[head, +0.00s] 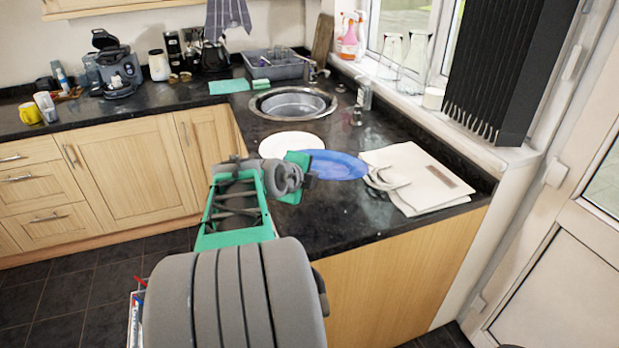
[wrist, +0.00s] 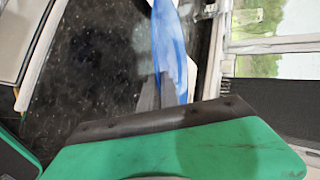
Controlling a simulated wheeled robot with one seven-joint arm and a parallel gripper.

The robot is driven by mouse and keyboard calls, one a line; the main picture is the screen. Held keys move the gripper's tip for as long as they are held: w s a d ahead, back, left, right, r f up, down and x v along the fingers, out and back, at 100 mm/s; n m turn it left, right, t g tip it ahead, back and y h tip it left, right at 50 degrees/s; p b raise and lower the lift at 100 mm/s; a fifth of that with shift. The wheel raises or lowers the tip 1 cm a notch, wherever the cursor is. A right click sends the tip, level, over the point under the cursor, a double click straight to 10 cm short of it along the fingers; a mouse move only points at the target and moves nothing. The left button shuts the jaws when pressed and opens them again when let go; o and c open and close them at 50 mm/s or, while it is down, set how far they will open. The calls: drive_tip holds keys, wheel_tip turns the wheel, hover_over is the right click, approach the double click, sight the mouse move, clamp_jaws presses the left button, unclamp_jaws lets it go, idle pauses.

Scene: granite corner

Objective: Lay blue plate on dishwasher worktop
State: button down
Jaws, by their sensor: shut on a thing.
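The blue plate (head: 340,166) is over the black speckled worktop (head: 325,222), right of my gripper (head: 305,165). My gripper is shut on the plate's near left edge. In the wrist view the blue plate (wrist: 172,45) appears nearly edge-on between the fingertips (wrist: 170,93), with the dark worktop (wrist: 95,60) beside it. In the head view the plate looks roughly level. I cannot tell whether its underside touches the worktop.
A white plate (head: 290,141) lies just behind my gripper. A cream paper bag (head: 418,178) lies to the right of the blue plate. The round sink (head: 293,103) is farther back. The worktop in front is bare. The window ledge (head: 440,115) bounds the right side.

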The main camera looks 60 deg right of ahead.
drive_tip(key=shift+h, duration=0.4)
drive_tip(key=f+b, duration=0.1)
drive_tip(key=b, duration=0.1)
drive_tip(key=s+d+f+b, duration=0.1)
drive_tip(key=f+b, duration=0.1)
drive_tip(key=b, duration=0.1)
drive_tip(key=f+b, duration=0.2)
drive_tip(key=shift+s+d+f, duration=0.15)
drive_tip(key=shift+s+f, duration=0.05)
drive_tip(key=shift+s, duration=0.15)
drive_tip(key=f+b, duration=0.2)
drive_tip(key=b, duration=0.1)
drive_tip(key=f+b, duration=0.1)
drive_tip(key=b, duration=0.1)
drive_tip(key=shift+s+d+f, duration=0.15)
drive_tip(key=shift+s+d, duration=0.05)
drive_tip(key=shift+d, duration=0.1)
drive_tip(key=shift+a+f+b, duration=0.15)
drive_tip(key=shift+b, duration=0.2)
drive_tip(key=c, duration=1.2)
unclamp_jaws()
drive_tip(key=shift+f, duration=0.1)
drive_tip(key=shift+o, duration=0.2)
